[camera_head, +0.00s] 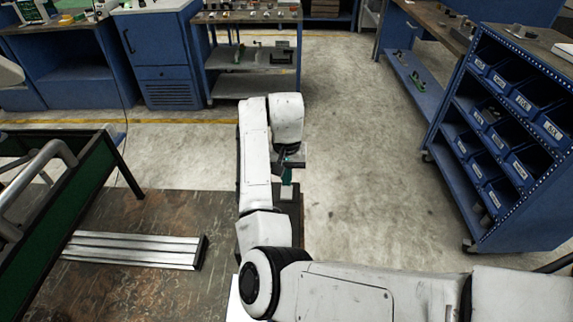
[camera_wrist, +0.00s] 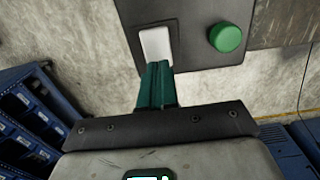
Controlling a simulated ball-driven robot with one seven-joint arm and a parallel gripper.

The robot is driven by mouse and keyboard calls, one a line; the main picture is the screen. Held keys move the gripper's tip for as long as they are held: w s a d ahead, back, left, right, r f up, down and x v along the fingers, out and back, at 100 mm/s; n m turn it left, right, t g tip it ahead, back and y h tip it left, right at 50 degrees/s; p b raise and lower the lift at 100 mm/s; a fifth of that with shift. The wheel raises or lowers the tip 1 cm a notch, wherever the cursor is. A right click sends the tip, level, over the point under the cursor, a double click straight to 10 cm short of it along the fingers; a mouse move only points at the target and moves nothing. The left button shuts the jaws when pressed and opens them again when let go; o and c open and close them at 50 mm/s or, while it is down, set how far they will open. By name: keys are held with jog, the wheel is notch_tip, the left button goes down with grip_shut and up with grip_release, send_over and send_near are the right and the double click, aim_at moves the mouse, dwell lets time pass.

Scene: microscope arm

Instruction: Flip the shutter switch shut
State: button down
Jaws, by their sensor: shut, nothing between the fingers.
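The switch is a white rocker (camera_wrist: 155,44) on a dark grey panel (camera_wrist: 188,22), in the upper middle of the wrist view. It also shows in the head view as a small white block (camera_head: 287,193) just below my fingers. My gripper (camera_wrist: 156,68) has green fingers that are shut together and empty. Their tips overlap the lower end of the white switch in the wrist view; I cannot tell whether they touch it. In the head view my gripper (camera_head: 286,178) is at the far end of my arm. The switch's lower edge is hidden behind the fingertips.
A round green button (camera_wrist: 225,37) sits on the panel right of the switch. A brown worktop (camera_head: 140,225) carries a metal rail (camera_head: 135,249). A blue bin rack (camera_head: 500,130) stands at the right. Open concrete floor (camera_head: 365,150) lies between.

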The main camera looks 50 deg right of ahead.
jog(key=shift+f, duration=0.45)
jog(key=shift+f, duration=0.15)
dwell(0.3)
jog(key=shift+s+a+r+p, duration=0.3)
jog(key=shift+s+a+p, duration=0.2)
jog(key=shift+p, duration=0.5)
jog(key=shift+w, duration=0.1)
jog(key=shift+r+p, duration=0.65)
jog(key=shift+r, duration=0.05)
notch_tip(320, 180, up, 12)
jog(key=w+d+p, duration=0.1)
jog(key=d+p, duration=0.1)
jog(key=shift+w+r, duration=0.15)
jog(key=shift+w, duration=0.15)
